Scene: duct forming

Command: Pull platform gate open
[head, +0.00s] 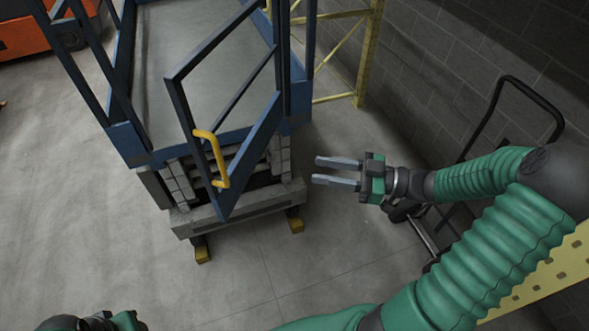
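The platform gate (249,146) is a blue metal frame with a yellow handle (218,160) on its free edge. It stands swung outward at an angle from the front of the blue lift platform (200,60), with its hinge side at the right post. My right gripper (318,171) is to the right of the gate, apart from it and from the handle. Its two fingers point left with a gap between them, and nothing is held. My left gripper (97,321) shows only partly at the bottom left edge, and its fingers cannot be made out.
A yellow rack frame (369,50) stands behind the platform by the grey block wall (450,70). A black-handled cart (508,82) is at the right, behind my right arm. An orange machine (40,30) is at the far left. The floor in front is clear.

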